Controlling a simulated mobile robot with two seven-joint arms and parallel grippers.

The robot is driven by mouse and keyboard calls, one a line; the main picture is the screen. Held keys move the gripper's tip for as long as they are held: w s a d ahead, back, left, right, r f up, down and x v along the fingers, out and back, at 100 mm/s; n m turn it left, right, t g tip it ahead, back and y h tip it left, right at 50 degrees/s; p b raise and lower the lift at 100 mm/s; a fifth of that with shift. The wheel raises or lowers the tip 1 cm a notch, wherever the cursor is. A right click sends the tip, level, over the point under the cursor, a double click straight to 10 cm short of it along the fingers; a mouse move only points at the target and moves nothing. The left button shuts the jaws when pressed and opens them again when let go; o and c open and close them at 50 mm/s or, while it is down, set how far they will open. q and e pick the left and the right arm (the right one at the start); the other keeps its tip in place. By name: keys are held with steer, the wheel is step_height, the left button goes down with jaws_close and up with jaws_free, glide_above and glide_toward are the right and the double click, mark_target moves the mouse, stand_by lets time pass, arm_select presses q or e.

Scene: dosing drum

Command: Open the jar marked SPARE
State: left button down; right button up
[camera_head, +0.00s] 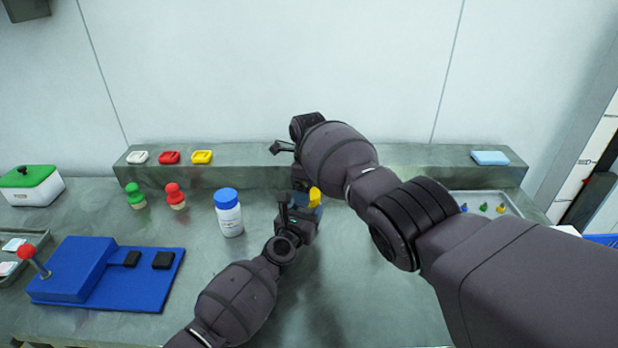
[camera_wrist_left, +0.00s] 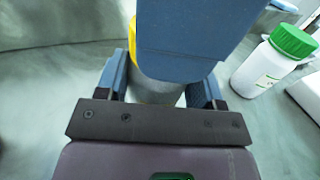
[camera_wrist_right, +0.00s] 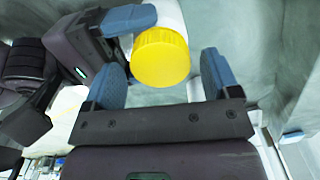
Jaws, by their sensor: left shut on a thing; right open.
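A white jar with a yellow lid (camera_head: 314,196) stands between my grippers in the head view, mostly hidden by them. My left gripper (camera_wrist_left: 158,88) is shut on its body, with one finger on each side. The yellow lid (camera_wrist_right: 161,57) shows whole in the right wrist view. My right gripper (camera_wrist_right: 163,68) is open, its fingers on either side of the lid with gaps to it. A blue-lidded white jar (camera_head: 229,213) stands to the left. A green-lidded white jar (camera_wrist_left: 282,52) shows in the left wrist view. I cannot read any label as SPARE.
Green (camera_head: 135,196) and red (camera_head: 175,195) knobbed pieces stand left of the blue-lidded jar. A blue device (camera_head: 90,272) with a red-knobbed lever is at front left. A raised ledge (camera_head: 240,156) runs along the back. A tray (camera_head: 505,200) is at right.

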steer(key=shift+f, duration=0.6)
steer(key=c, duration=0.9)
steer(key=n, duration=0.7)
steer(key=shift+c, duration=0.2)
steer(key=n, duration=0.6)
steer(key=shift+n, duration=0.3)
steer(key=o, duration=1)
